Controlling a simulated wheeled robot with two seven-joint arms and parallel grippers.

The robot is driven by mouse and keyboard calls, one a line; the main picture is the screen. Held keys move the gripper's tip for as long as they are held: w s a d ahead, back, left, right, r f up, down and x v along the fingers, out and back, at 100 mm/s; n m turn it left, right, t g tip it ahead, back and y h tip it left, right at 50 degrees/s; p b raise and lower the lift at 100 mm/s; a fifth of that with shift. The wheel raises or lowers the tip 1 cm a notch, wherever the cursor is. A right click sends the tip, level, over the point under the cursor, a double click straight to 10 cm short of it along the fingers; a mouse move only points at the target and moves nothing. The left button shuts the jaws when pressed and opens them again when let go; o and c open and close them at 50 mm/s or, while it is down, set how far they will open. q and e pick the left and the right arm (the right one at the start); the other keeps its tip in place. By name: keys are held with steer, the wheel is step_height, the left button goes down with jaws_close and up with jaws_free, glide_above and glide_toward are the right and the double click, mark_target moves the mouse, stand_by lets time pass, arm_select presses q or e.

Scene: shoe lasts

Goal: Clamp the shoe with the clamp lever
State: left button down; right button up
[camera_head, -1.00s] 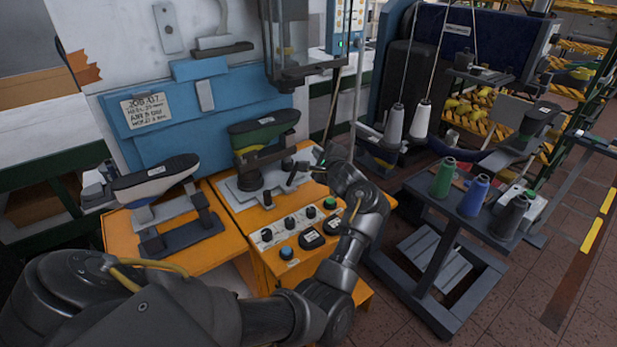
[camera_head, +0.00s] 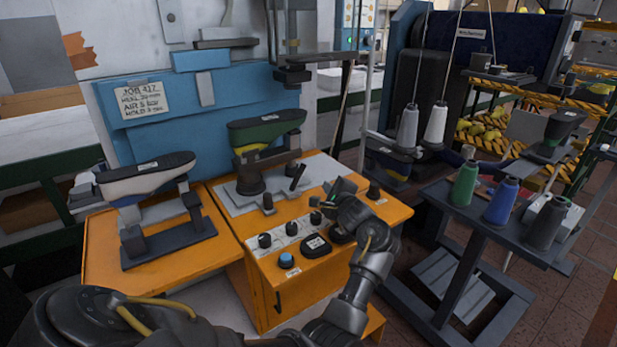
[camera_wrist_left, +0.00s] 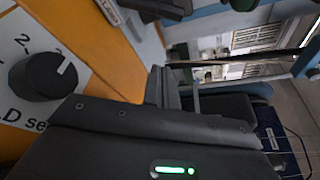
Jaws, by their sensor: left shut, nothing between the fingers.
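A dark shoe last with a green side (camera_head: 266,128) sits sole up on its post on the orange machine. The clamp lever, a short black bar (camera_head: 298,177), rises at a tilt from the grey plate just right of the post. My left gripper (camera_head: 336,189) is right of the lever and nearer to me, above the control panel and apart from the lever. It is shut and empty. In the left wrist view its dark fingers (camera_wrist_left: 163,88) point away over the orange top. My right gripper is not in view.
A second shoe last (camera_head: 147,174) rests on a stand at the left. Black knobs and a blue button (camera_head: 287,260) line the panel under my left wrist; a black dial (camera_wrist_left: 45,76) is close in the wrist view. A thread-spool cart (camera_head: 487,222) stands at the right.

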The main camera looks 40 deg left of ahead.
mark_target(298, 177)
arm_select(q)
steer(key=shift+w+a, duration=0.15)
steer(key=shift+a, duration=0.1)
steer(key=b+x, duration=0.1)
steer(key=x, duration=0.8)
steer(key=shift+w+a+f, duration=0.15)
steer(key=shift+a, duration=0.2)
steer(key=s+r, duration=0.1)
steer(key=s+p, duration=0.1)
steer(key=shift+s+a+r, duration=0.25)
steer(key=shift+s+r, duration=0.05)
steer(key=shift+r, duration=0.1)
steer(key=shift+s+r, duration=0.15)
steer(key=shift+s, duration=0.1)
steer(key=shift+s+a, duration=0.1)
